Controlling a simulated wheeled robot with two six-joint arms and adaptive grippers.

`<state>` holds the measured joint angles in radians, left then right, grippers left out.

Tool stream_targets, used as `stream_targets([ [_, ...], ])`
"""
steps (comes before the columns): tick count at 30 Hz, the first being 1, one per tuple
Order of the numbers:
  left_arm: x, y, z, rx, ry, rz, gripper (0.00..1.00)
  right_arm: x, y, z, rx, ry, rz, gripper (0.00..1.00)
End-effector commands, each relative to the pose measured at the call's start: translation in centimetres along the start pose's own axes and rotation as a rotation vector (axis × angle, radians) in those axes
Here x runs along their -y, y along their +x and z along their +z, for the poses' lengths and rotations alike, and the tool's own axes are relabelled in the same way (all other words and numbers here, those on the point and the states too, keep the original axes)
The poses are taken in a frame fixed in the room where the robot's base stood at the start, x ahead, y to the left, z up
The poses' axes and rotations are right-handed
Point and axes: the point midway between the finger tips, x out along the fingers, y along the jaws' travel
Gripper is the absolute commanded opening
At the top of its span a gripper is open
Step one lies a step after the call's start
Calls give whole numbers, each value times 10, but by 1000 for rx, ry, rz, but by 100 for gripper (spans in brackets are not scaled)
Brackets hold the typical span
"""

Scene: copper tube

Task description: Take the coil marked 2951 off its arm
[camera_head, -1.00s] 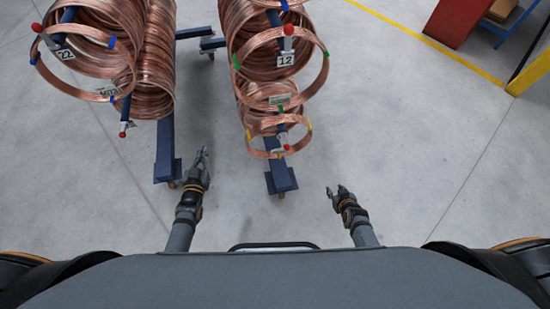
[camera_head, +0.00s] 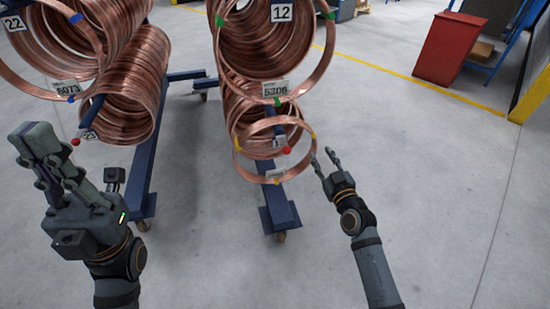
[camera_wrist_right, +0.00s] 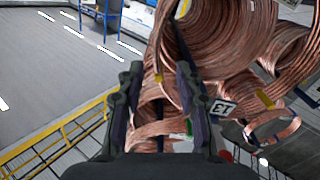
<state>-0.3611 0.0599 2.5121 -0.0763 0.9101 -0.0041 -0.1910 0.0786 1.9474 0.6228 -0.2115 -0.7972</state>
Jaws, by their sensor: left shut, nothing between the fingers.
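No tag legibly reads 2951. A small copper coil with yellow bands (camera_head: 240,160) hangs on the lower arm of the right-hand rack; its hanging tag (camera_head: 275,174) is too small to read. That arm ends in a red ball (camera_head: 287,150). A larger coil above it has green bands and a tag 6306 (camera_head: 276,89). My left gripper (camera_head: 50,150) is shut and empty, in front of the left-hand rack.
The left-hand rack carries coils tagged 22 (camera_head: 15,23) and 6073 (camera_head: 66,87). The right rack's blue foot (camera_head: 280,212) stands on the floor. A red cabinet (camera_head: 448,50) stands beyond a yellow floor line. The floor right of my right gripper is clear.

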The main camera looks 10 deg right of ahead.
Motion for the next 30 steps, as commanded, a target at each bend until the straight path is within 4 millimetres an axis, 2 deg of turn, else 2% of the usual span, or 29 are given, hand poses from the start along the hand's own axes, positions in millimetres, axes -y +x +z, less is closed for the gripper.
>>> stream_targets([
  [3,-1,-6,1,3,2,2,0,0,21,2,-1,2,0,35],
  [6,-2,-8,2,4,3,4,0,0,31,2,0,1,0,35],
  [11,-2,-9,2,5,3,4,0,0,35,3,2,1,-1,35],
  [16,-6,-26,4,7,8,12,0,-2,62,13,0,1,-1,35],
  [20,-7,-31,5,11,11,16,0,-3,80,11,1,2,-1,35],
  [28,-7,-30,5,12,11,17,0,-3,85,9,2,2,-1,35],
  [30,-7,-30,5,12,11,17,0,-3,84,9,2,2,-1,27],
])
